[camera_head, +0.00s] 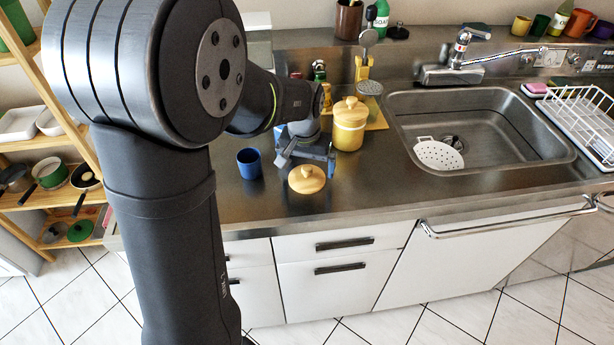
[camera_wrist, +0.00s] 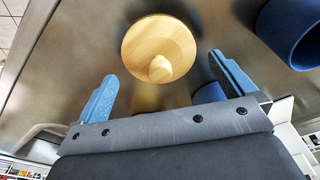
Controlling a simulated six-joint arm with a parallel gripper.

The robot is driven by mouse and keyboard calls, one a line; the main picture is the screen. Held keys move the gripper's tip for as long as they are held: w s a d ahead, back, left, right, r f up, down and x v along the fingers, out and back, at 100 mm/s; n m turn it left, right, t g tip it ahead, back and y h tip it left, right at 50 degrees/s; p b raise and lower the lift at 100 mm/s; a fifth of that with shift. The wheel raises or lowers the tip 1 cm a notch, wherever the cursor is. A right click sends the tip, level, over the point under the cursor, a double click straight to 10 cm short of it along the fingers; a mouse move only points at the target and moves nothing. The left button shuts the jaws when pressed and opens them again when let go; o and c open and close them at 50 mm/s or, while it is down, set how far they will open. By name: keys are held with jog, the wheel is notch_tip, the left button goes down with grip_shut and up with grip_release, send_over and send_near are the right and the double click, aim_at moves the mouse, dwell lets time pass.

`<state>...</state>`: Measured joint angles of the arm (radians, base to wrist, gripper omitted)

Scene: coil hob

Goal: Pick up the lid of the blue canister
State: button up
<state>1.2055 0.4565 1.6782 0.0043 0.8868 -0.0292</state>
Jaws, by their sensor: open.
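A round wooden lid (camera_head: 307,179) with a knob lies on the steel counter near its front edge. In the wrist view the lid (camera_wrist: 158,48) sits knob toward me, centred between and beyond the fingertips. A blue canister (camera_head: 249,163) stands uncovered to the left of the lid; it also shows at the right edge of the wrist view (camera_wrist: 290,32). My gripper (camera_head: 308,165) is open and empty, just behind the lid in the head view. Its two blue fingers are apart in the wrist view (camera_wrist: 161,68). I see no contact with the lid.
A yellow canister (camera_head: 350,124) with its lid on stands close behind and right of my gripper. A sink (camera_head: 490,140) holding a white strainer (camera_head: 438,154) lies to the right. The counter right of the lid is clear up to the sink.

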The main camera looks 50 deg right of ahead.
notch_tip(320, 180, down, 2)
jog(key=shift+d, duration=0.15)
jog(key=c, duration=0.9)
jog(key=shift+o, duration=0.2)
jog(key=shift+r, duration=0.15)
